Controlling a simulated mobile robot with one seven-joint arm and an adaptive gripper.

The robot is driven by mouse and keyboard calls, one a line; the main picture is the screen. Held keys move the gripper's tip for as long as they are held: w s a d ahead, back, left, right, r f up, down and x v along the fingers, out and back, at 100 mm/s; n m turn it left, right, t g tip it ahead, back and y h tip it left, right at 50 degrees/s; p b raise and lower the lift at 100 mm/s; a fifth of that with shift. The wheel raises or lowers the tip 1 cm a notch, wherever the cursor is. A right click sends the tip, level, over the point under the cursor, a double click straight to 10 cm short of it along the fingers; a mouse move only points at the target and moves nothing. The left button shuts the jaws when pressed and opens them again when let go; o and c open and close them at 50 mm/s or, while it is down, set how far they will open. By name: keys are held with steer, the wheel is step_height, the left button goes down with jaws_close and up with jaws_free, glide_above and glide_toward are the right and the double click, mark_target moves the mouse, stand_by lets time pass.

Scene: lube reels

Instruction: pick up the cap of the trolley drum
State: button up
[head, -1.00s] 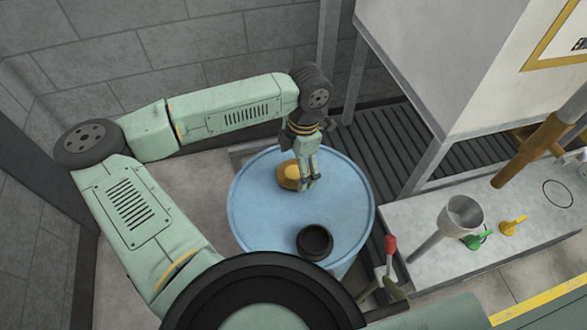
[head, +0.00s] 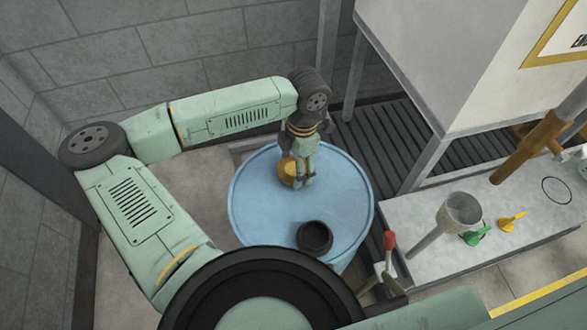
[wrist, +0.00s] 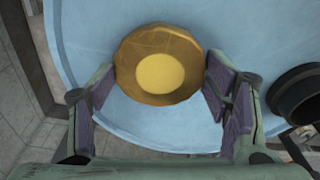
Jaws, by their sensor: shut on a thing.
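The blue trolley drum (head: 335,205) stands below my arm, with its round top facing up. The yellow-brown cap (head: 287,171) is at the far left part of the drum top. In the wrist view the cap (wrist: 160,65) is round with a paler yellow centre. My gripper (head: 300,184) points down at the cap, and in the wrist view its purple-padded fingers (wrist: 160,95) are on either side of the cap, shut on it. The gripper hides part of the cap in the head view. I cannot tell whether the cap still touches the drum top.
A black open ring (head: 315,237) stands on the near part of the drum top. A red-tipped lever (head: 390,241) is beside the drum. A grey bench at right holds a funnel (head: 463,210) and green (head: 475,238) and yellow (head: 512,222) pieces.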

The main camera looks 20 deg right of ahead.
steer(key=shift+c, duration=1.3)
steer(key=shift+r, duration=0.1)
